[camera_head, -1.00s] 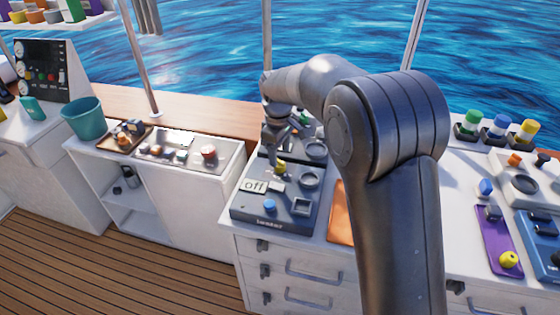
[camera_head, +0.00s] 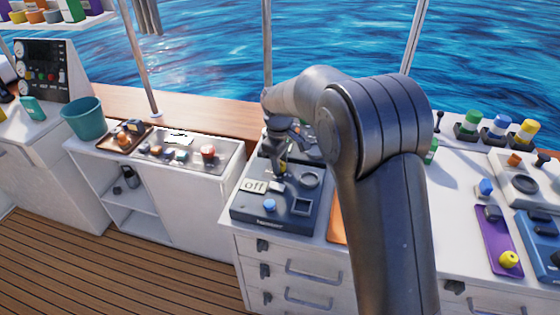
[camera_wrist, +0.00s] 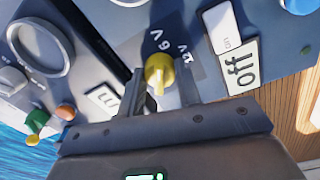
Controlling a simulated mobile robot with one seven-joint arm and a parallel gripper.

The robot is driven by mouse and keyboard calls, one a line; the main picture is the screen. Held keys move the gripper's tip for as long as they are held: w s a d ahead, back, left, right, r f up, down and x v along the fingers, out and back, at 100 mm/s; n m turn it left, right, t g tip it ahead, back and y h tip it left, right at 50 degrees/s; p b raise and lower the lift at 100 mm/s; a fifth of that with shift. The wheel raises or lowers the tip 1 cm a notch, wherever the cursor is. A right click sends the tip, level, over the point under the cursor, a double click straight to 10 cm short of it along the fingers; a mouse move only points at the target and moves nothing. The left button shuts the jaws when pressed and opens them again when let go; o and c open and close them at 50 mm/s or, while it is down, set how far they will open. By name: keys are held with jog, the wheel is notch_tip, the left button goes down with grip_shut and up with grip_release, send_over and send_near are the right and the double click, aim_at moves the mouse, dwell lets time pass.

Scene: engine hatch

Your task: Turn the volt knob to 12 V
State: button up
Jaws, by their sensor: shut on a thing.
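The yellow volt knob (camera_wrist: 159,72) sits on the dark blue-grey panel (camera_head: 248,212), with "6 V" and "12 V" printed beside it in the wrist view. Its narrow grip points toward my gripper in that view. Which mark it is set to I cannot tell. My gripper (camera_wrist: 160,88) has one finger on each side of the knob and is shut on it. In the head view my gripper (camera_head: 281,166) comes down over the panel and mostly hides the knob.
An "off" sign (camera_head: 254,186) lies close beside the knob. A round ring (camera_head: 310,180), a blue button (camera_head: 269,205) and a square switch (camera_head: 301,206) share the panel. Another panel with small coloured parts stands behind. A teal bucket (camera_head: 84,120) is far left.

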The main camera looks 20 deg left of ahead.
jog(key=c, duration=0.3)
jog(key=shift+m, duration=0.3)
jog(key=m, duration=1.1)
dwell(0.5)
jog(key=o, duration=1)
